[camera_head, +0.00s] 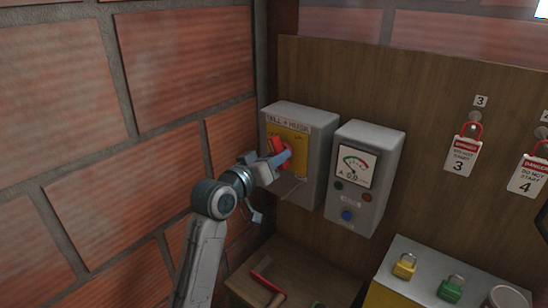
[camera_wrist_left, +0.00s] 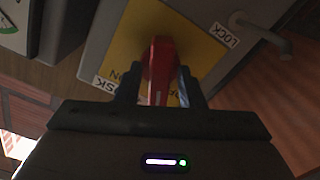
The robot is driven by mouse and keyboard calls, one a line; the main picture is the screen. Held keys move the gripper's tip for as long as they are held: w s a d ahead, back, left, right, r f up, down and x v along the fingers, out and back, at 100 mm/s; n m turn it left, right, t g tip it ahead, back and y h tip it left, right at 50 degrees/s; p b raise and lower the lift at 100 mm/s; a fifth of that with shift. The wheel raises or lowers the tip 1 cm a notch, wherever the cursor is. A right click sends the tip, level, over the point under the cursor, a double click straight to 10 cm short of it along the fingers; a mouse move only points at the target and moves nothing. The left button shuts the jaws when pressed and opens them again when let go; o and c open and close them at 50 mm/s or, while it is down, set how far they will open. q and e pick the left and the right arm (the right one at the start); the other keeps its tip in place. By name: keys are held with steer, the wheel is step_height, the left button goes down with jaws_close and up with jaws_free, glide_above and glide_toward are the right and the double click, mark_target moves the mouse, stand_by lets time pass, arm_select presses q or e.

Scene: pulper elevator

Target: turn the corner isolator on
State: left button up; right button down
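The corner isolator (camera_head: 317,150) is a grey box on the wooden board beside the brick corner, with a yellow plate and a red handle (camera_head: 277,146). In the head view the handle looks tilted, partly hidden by my gripper. My left gripper (camera_head: 284,158) is at the handle. In the left wrist view the red handle (camera_wrist_left: 160,68) stands between the two dark fingers of my left gripper (camera_wrist_left: 160,88), with a gap showing on each side. The fingers look open around it; contact cannot be told. An "ON" mark is partly visible near the handle. My right gripper is not in view.
A grey meter box (camera_head: 366,178) with a dial and buttons hangs right of the isolator. Red padlocks with danger tags (camera_head: 462,157) hang further right. Below are a yellow padlock (camera_head: 404,266) and a green one (camera_head: 451,289). The brick wall (camera_head: 180,55) stands close on the left.

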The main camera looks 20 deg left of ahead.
arm_select(q)
jaws_close()
steer(key=m+b, duration=0.2)
steer(key=m, duration=0.3)
steer(key=shift+o, duration=1.3)
jaws_free()
